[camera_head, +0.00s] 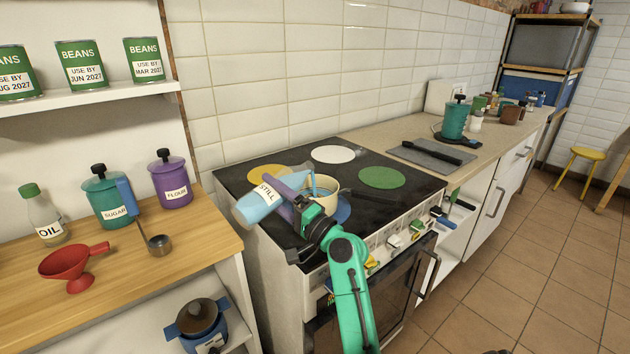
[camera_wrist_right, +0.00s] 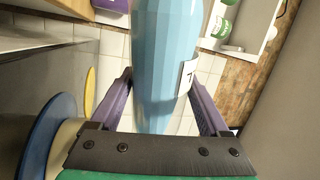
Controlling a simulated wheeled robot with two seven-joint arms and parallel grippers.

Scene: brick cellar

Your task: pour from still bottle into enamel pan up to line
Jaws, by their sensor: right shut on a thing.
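The light blue still bottle (camera_head: 258,206), labelled STILL, is tilted well over above the hob. Its wide end points left and its neck end points right, toward the pan. My right gripper (camera_head: 287,200) is shut on it, and the bottle also shows between the purple fingers in the right wrist view (camera_wrist_right: 165,60). The cream enamel pan (camera_head: 328,196) stands on the blue hob disc (camera_head: 343,210), partly hidden by the gripper. I cannot make out the line or the level in it. My left gripper is out of view.
The black hob (camera_head: 390,208) also has yellow, white and green (camera_head: 382,177) discs. The wooden counter (camera_head: 190,255) at left holds a red funnel (camera_head: 72,267), an oil bottle (camera_head: 45,218), canisters and a ladle (camera_head: 158,243). A grey board (camera_head: 425,157) lies on the right counter.

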